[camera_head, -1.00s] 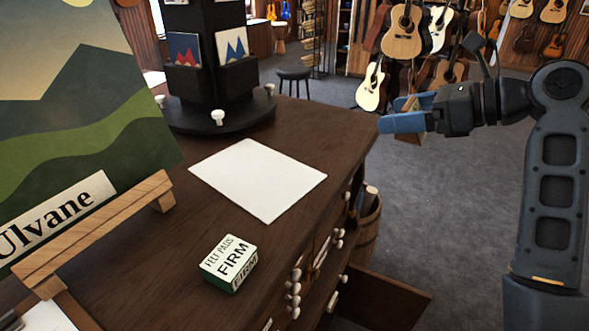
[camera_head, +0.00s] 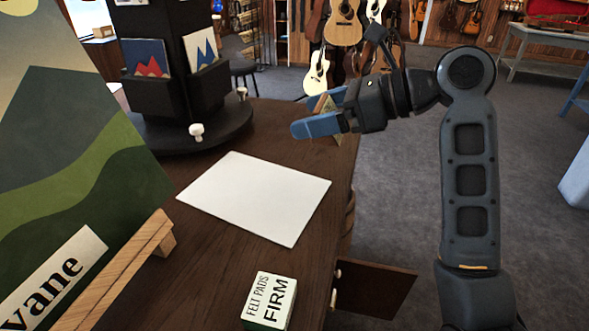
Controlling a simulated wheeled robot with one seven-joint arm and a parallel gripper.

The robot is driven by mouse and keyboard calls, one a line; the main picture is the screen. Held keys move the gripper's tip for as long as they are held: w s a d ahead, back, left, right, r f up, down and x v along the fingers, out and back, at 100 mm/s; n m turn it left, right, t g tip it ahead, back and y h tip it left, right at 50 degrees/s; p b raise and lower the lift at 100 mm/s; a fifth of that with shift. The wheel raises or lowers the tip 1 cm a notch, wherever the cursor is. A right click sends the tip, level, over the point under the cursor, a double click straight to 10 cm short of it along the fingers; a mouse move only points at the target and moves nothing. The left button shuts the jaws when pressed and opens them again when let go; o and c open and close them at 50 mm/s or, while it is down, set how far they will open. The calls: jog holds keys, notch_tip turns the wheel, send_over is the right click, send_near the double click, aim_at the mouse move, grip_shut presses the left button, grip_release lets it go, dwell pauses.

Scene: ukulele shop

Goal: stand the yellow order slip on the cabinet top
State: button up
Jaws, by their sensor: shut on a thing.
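My gripper (camera_head: 322,114), with blue fingers, is at the far right edge of the dark wooden cabinet top (camera_head: 290,128), above it in the picture. It is shut on a small tan-yellow folded piece, which looks like the yellow order slip (camera_head: 325,105). The slip shows as a tilted, tent-like shape, partly hidden by the fingers. I cannot tell how high it is above the cabinet top.
A white sheet (camera_head: 255,197) lies flat on the cabinet top. A felt pads box (camera_head: 269,301) sits at the front, a landscape picture (camera_head: 85,150) on an easel at left, and a black rotating stand (camera_head: 160,85) behind.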

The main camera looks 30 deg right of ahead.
send_over(296, 186)
notch_tip(296, 186, down, 4)
jog(key=shift+r, duration=0.25)
notch_tip(296, 186, down, 4)
jog(key=shift+s+f, duration=0.1)
jog(key=o, duration=0.8)
jog(key=v, duration=1.2)
